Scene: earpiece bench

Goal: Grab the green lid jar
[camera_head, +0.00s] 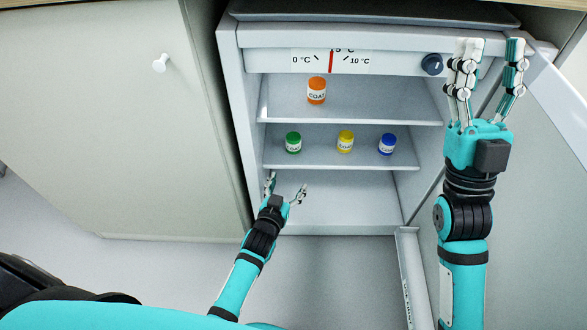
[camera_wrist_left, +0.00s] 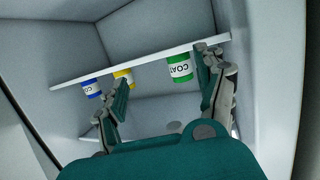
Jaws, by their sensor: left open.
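The green lid jar (camera_head: 293,142) stands upright at the left of the middle fridge shelf, with a white label. It also shows in the left wrist view (camera_wrist_left: 180,68), where the picture is upside down, and sits in the gap between the fingers, closer to the right-hand one. My left gripper (camera_head: 286,184) is open and empty, below and in front of the green jar in the head view, apart from it. My right gripper (camera_head: 490,75) is open and empty, raised in front of the fridge's right side.
A yellow jar (camera_head: 346,141) and a blue jar (camera_head: 387,144) stand right of the green one on the same shelf (camera_head: 330,163). An orange jar (camera_head: 316,90) stands on the shelf above. The fridge door (camera_head: 540,150) is open at right. The lower compartment looks empty.

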